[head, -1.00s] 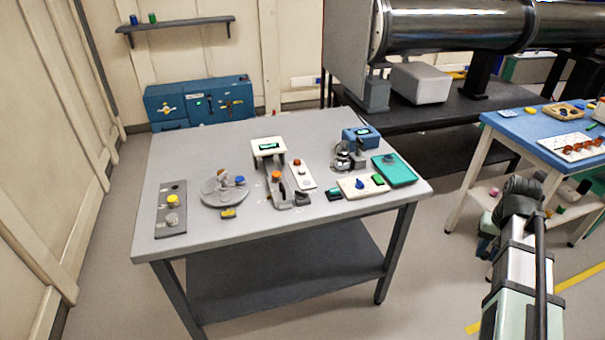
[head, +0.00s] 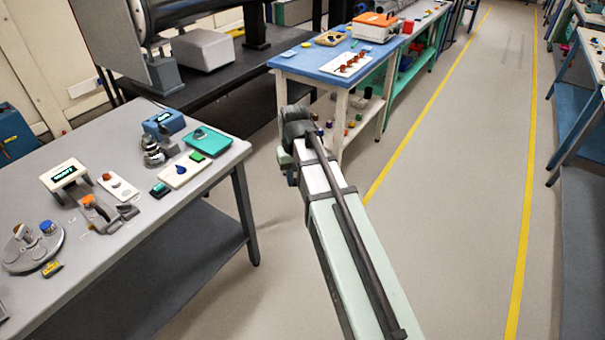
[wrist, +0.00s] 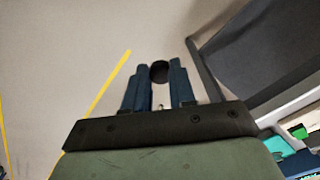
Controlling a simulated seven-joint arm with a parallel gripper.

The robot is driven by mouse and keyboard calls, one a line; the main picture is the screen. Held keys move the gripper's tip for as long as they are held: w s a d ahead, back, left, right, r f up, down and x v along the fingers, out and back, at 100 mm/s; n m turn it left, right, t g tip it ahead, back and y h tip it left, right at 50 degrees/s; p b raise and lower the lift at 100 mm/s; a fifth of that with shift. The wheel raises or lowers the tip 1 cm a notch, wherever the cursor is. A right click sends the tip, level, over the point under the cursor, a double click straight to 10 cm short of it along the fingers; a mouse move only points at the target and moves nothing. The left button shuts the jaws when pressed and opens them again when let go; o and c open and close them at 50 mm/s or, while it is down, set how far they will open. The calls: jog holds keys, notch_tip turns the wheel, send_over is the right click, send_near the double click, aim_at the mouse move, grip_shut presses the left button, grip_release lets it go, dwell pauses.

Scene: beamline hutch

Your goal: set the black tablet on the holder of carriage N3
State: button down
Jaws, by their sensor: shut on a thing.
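The black tablet (wrist: 159,71), dark and round, is held between the two blue fingertips of my gripper (wrist: 158,76) in the wrist view. My gripper is shut on it, over open floor beside the grey table. In the head view, my arm hides the fingertips and the tablet. No label N3 can be read, so I cannot tell which piece is carriage N3 or its holder. Small devices stand on the grey table at the left, among them an orange-topped grey device (head: 88,202) and a round grey plate (head: 34,252) with small pieces.
The grey table (head: 130,255) also holds a teal tray (head: 207,140), a white board with a blue knob (head: 180,171), a blue box (head: 163,122) and a white stand (head: 64,170). A blue-topped table (head: 308,62) stands beyond my arm. The floor (head: 440,210) at right is clear.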

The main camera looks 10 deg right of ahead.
jog(key=a+r+n, duration=0.2)
jog(key=a, duration=1.6)
jog(key=s+a+r+n, duration=0.1)
jog(key=a+r+n, duration=0.2)
jog(key=a, duration=1.6)
jog(key=a+r+n, duration=0.3)
jog(key=a, duration=1.6)
jog(key=shift+s+a+r, duration=0.25)
jog(key=r, duration=0.2)
send_over(88, 199)
jog(key=shift+f, duration=3.5)
jog(key=shift+f, duration=0.6)
